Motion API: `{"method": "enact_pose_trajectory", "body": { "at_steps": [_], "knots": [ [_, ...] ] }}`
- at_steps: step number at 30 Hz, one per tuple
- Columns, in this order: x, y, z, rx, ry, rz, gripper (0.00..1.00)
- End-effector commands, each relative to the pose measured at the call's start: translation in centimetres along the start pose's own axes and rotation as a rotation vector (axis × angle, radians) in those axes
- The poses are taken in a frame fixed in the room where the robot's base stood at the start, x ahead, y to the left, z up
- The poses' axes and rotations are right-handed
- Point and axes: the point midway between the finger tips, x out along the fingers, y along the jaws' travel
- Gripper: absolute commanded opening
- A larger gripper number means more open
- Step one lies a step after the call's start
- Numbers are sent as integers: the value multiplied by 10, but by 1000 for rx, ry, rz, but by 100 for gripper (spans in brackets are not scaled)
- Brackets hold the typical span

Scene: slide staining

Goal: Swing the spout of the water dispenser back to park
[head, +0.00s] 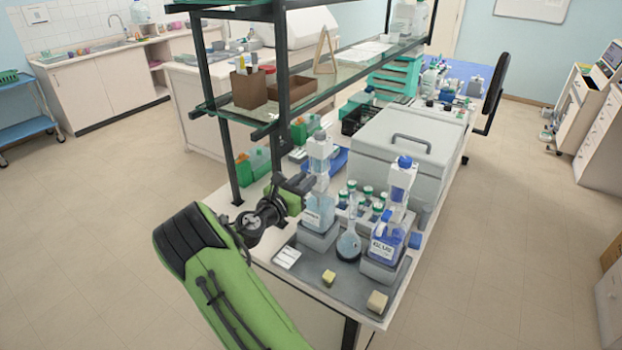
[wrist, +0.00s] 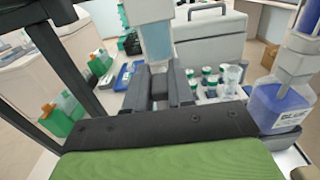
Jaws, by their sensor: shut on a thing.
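The water dispenser is a clear bottle of pale blue liquid (head: 319,212) with a tall white pump head (head: 320,150), standing upright on a grey block on the left of the tray. In the wrist view its pump body (wrist: 156,42) rises just beyond the fingers. My gripper (head: 303,184) is beside the dispenser's neck, on its left. In the wrist view my gripper (wrist: 158,88) is shut on a small grey part between its fingers, which appears to be the spout. The fingers hide most of it, so its exact direction cannot be told.
Several capped bottles (head: 368,200) stand behind. A shelf post (head: 282,100) rises close behind my gripper. The tray front holds sponges (head: 377,301).

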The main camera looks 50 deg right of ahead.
Motion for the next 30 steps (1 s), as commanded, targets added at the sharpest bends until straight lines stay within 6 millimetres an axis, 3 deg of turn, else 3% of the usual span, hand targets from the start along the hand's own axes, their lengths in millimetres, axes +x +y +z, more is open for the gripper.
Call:
{"method": "enact_pose_trajectory", "body": {
  "at_steps": [11,12,15,25,30],
  "knots": [
    [-1,1,0,1,0,-2,0],
    [-1,1,0,1,0,-2,29],
    [-1,1,0,1,0,-2,44],
    [-5,1,-1,1,1,0,45],
    [-41,3,-1,-1,1,4,45]
  ]
}}
